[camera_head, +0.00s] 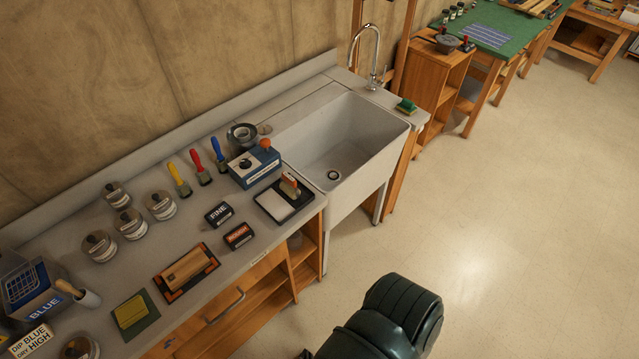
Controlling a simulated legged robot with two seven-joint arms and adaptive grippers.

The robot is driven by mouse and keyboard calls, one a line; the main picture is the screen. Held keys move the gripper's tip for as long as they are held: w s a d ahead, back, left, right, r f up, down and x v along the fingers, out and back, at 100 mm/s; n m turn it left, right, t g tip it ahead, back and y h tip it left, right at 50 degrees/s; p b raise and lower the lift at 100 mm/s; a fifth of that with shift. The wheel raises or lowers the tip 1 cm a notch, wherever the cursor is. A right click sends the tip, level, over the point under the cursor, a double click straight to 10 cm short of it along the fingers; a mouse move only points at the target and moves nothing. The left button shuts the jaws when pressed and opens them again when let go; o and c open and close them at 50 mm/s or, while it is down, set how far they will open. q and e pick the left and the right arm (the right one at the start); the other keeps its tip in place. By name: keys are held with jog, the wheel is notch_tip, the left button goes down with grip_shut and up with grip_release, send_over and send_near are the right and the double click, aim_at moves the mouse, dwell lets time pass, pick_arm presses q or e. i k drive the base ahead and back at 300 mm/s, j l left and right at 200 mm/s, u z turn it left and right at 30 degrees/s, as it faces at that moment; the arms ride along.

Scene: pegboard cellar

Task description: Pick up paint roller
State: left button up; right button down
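A small tool that looks like the paint roller (90,299) lies on the grey worktop at the lower left. It has a pale, whitish cylinder and a light wooden handle pointing up and left. It is beside a blue and white container marked BLUE (38,301), and I cannot tell whether they touch. Neither of my grippers shows in the head view.
Open floor (520,230) lies right.

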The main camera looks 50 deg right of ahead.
aim_at(289, 185)
jog(key=z, duration=1.4)
